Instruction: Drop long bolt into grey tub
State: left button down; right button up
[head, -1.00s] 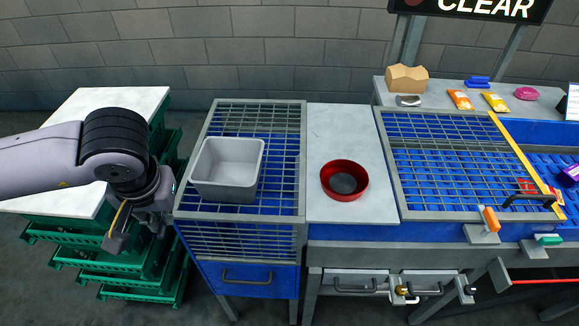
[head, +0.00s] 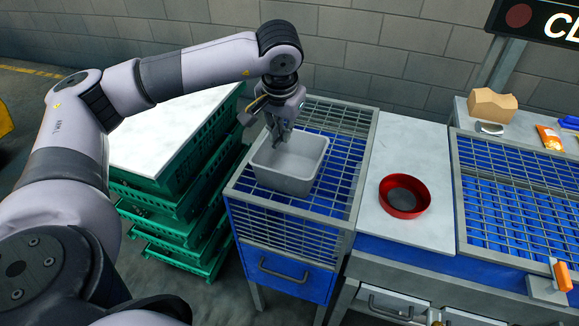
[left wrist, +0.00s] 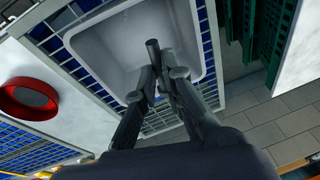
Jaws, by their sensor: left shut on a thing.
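The grey tub (head: 284,182) stands on the wire grid of the blue bench. It also shows in the left wrist view (left wrist: 98,68). My left gripper (head: 277,140) points down over the tub's back left part. In the left wrist view my left gripper (left wrist: 166,78) is shut on the long bolt (left wrist: 153,50), a dark grey rod that shows between the fingertips in front of the tub's inside. The bolt is hard to make out in the head view. My right gripper is not in view.
A red bowl (head: 405,197) stands on the pale worktop (head: 385,157) right of the tub. Green crates (head: 170,210) with a white top are stacked at the left. A brown box (head: 492,105) and packets lie on the back right shelf.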

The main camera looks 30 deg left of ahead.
pick_arm(q)
notch_tip(320, 180, down, 3)
jog(key=shift+r+b, duration=0.2)
jog(key=shift+b, duration=0.4)
jog(key=shift+f, duration=0.55)
jog(key=c, duration=1.8)
grip_release()
jog(key=shift+o, duration=1)
jog(key=shift+r, duration=0.1)
